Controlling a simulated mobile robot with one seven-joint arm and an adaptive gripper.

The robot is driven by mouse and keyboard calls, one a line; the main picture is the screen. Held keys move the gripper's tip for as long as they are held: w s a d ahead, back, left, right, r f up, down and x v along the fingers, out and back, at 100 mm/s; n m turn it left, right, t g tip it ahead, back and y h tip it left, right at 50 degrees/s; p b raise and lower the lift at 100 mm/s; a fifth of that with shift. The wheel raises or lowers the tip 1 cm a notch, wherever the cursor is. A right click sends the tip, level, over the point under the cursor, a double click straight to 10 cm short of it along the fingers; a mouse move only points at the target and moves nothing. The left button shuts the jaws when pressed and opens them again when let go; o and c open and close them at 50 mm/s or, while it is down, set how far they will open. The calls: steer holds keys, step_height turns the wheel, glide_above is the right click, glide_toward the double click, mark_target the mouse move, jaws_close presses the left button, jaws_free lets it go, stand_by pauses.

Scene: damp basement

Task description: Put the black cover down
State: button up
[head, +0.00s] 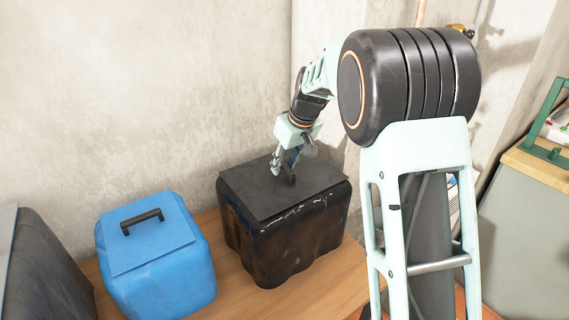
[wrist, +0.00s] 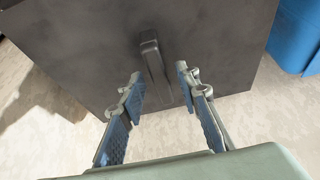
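The black cover (head: 250,193) is a flat dark plate with a bar handle on top. It lies on a dark, worn, wavy-sided container (head: 285,245) in the head view. My gripper (head: 283,170) is just above the cover, at its handle. In the wrist view the cover (wrist: 215,40) fills the upper middle, and its handle (wrist: 152,58) shows between the two fingers of my gripper (wrist: 158,76). The fingers are spread, with a gap on each side of the handle, and hold nothing. In the head view the handle is partly hidden by the fingers.
A blue box with a handled blue lid (head: 150,250) stands left of the container on the wooden table (head: 222,268). Another dark container (head: 45,270) is at the far left. The wall (head: 150,90) is close behind. A bench with a green frame (head: 545,120) is at right.

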steer(key=v, duration=1.2)
steer(key=shift+d, duration=0.1)
